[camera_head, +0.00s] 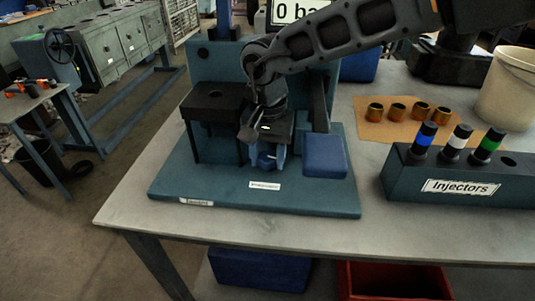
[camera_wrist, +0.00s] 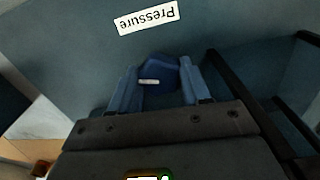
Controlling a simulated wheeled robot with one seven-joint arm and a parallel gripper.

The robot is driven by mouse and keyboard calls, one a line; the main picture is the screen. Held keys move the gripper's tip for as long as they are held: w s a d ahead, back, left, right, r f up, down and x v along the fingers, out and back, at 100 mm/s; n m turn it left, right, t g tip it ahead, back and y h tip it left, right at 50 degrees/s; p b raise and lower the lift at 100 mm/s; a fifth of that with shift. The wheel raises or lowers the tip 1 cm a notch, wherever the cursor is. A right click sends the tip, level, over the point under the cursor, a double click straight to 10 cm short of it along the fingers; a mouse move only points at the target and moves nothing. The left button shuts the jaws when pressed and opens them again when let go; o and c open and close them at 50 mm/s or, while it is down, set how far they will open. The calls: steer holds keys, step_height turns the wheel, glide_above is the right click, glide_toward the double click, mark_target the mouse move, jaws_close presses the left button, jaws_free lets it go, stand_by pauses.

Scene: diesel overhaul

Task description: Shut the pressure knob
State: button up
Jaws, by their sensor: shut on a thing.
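The pressure knob is a small blue knob (camera_head: 266,160) low on the front part of a blue-green test stand (camera_head: 215,190), behind the label reading "Pressure" (camera_head: 264,185). My gripper (camera_head: 267,163) points down over it from above. In the wrist view the knob (camera_wrist: 158,74) sits between the two blue fingers of my gripper (camera_wrist: 162,82), which are shut on it. A small pale mark shows on the knob. The "Pressure" label (camera_wrist: 146,17) appears upside down there.
A blue block (camera_head: 325,155) stands close to the right of my gripper, and a dark bracket (camera_head: 213,105) stands to the left. The "Injectors" rack (camera_head: 460,180) with three injectors is further right. Several brass rings (camera_head: 397,111) lie behind it, near a white bucket (camera_head: 508,88).

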mark_target(269, 155)
steer(key=m, duration=0.5)
steer(key=shift+d+m, duration=0.1)
steer(key=shift+m, duration=0.2)
steer(key=m, duration=0.4)
steer(key=shift+m, duration=0.3)
steer(key=o, duration=1)
steer(key=shift+s, duration=0.1)
steer(key=shift+r, duration=0.1)
steer(key=shift+r+b, duration=0.4)
steer(key=shift+r, duration=3.45)
